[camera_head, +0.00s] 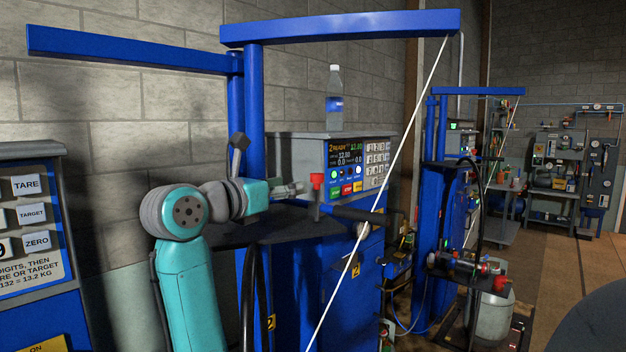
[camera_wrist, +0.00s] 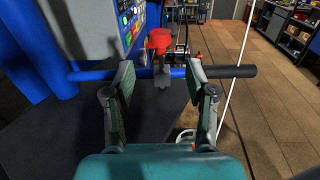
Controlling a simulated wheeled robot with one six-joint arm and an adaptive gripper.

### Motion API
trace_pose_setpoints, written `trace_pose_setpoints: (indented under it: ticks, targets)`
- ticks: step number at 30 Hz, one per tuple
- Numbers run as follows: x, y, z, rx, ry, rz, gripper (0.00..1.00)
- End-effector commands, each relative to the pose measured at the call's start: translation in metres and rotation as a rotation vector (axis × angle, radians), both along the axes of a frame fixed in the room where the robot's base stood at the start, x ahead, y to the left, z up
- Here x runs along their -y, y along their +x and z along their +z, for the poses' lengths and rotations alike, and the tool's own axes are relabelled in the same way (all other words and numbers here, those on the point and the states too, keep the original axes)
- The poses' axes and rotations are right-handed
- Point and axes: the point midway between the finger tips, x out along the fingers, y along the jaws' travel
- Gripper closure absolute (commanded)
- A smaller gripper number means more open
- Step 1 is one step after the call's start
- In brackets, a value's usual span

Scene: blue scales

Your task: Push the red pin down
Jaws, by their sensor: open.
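The red pin (camera_wrist: 160,39) stands upright on a grey mount at the blue bar (camera_wrist: 87,75) in the wrist view. It also shows in the head view (camera_head: 317,181), in front of the scale's control box (camera_head: 310,150). My gripper (camera_wrist: 160,80) is open and empty. Its two fingers are spread left and right, and the pin shows between and beyond them. In the head view my gripper (camera_head: 290,189) is just left of the pin, at nearly the same height. I cannot tell whether it touches the pin.
A blue horizontal bar with a black handle (camera_wrist: 229,71) crosses in front of my fingers. A thin white cord (camera_head: 385,190) slants down to the right of the pin. A water bottle (camera_head: 334,97) stands on the control box. Open floor (camera_head: 567,270) lies to the right.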

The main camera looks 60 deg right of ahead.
Motion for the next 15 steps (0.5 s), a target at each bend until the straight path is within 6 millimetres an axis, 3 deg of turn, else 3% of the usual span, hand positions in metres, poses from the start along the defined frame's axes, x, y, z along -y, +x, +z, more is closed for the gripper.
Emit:
trace_pose_setpoints:
  ticks: [15]
  targets:
    - [0.08, -0.014, 0.0, -0.001, -0.001, -0.005, 0.44]
